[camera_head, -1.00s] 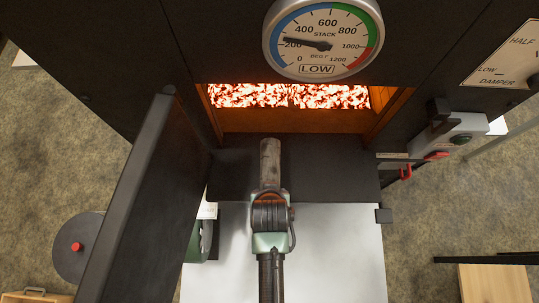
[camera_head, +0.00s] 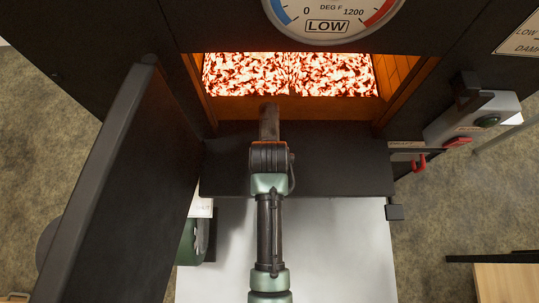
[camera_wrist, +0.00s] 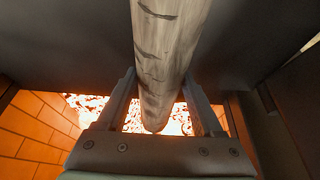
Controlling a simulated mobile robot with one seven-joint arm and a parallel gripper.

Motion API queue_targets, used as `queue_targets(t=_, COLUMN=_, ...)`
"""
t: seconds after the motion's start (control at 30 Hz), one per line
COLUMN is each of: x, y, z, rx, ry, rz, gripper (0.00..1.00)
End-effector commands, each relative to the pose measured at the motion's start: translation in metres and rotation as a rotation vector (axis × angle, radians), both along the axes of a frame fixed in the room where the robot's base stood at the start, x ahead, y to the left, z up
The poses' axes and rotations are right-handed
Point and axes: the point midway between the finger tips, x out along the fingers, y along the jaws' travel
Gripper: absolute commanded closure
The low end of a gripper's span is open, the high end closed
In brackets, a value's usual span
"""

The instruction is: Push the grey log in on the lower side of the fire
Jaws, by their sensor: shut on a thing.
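The grey log (camera_head: 269,122) is a round, bark-marked stick held lengthwise in my gripper (camera_head: 269,147), its far end pointing into the open fire door. In the wrist view the log (camera_wrist: 165,50) runs between my two fingers (camera_wrist: 160,98), its far end seen against the glowing coals. The fire (camera_head: 290,76) is a bright bed across the firebox, with a faint seam near its middle. The log lines up a little left of that seam. I cannot tell which side of the bed is lower. My gripper is outside, before the opening.
The black fire door (camera_head: 125,180) stands open at the left. The firebox has brick side walls (camera_head: 400,75) and a front sill (camera_head: 300,107). A stack gauge marked LOW (camera_head: 328,18) hangs above.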

Motion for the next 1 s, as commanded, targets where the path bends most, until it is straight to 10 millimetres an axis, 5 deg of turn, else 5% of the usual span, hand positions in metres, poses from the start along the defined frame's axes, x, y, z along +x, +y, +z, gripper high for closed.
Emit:
queue_targets(t=0.47, x=0.0089, y=-0.0002, z=-0.0044, rx=0.000, ry=-0.003, rz=0.000, gripper=1.00)
queue_targets(t=0.5, x=0.0089, y=-0.0002, z=-0.0044, rx=0.000, ry=-0.003, rz=0.000, gripper=0.26)
queue_targets(t=0.67, x=0.0086, y=-0.0002, z=-0.0048, rx=0.000, ry=-0.003, rz=0.000, gripper=0.00)
queue_targets(t=1.0, x=0.0046, y=-0.0002, z=0.0029, rx=0.000, ry=0.000, rz=0.000, gripper=0.00)
